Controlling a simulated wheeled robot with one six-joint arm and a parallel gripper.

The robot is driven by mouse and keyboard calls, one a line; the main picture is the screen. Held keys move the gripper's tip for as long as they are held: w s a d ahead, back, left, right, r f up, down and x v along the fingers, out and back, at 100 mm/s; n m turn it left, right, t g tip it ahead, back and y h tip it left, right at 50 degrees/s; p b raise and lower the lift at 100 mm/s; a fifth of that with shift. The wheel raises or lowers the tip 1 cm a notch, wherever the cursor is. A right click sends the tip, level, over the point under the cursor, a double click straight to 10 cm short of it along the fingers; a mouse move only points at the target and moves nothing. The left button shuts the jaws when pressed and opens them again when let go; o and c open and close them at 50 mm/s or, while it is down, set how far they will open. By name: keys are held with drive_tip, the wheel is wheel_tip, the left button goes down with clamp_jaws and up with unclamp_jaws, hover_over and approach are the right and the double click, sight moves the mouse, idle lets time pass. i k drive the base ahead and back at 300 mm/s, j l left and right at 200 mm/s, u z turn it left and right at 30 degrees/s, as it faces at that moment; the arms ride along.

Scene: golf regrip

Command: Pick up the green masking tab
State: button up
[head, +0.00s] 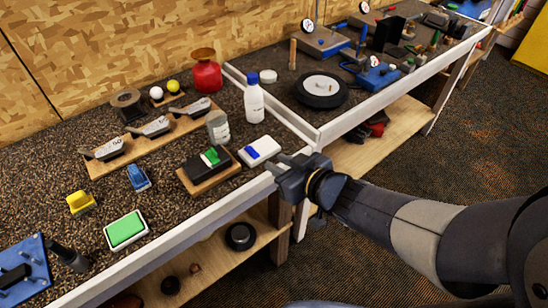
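A small bright green tab (210,156) lies on top of a dark block (197,168) on a wooden base, near the bench's front edge. It looks like the green masking tab; a white strip shows beside it. My gripper (277,163) is at the bench's front edge, to the right of the tab and well apart from it. Its two grey fingers point left and look spread, with nothing visible between them. A larger green pad (126,229) in a white frame lies farther left on the bench.
A white block with a blue top piece (252,152) lies between my gripper and the tab. A grey can (218,127) and white bottle (254,102) stand behind. A wooden rack of club heads (151,139) is to the left. A raised white rim divides the bench.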

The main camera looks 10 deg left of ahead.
sight(211, 155)
drive_tip(key=u, duration=1.45)
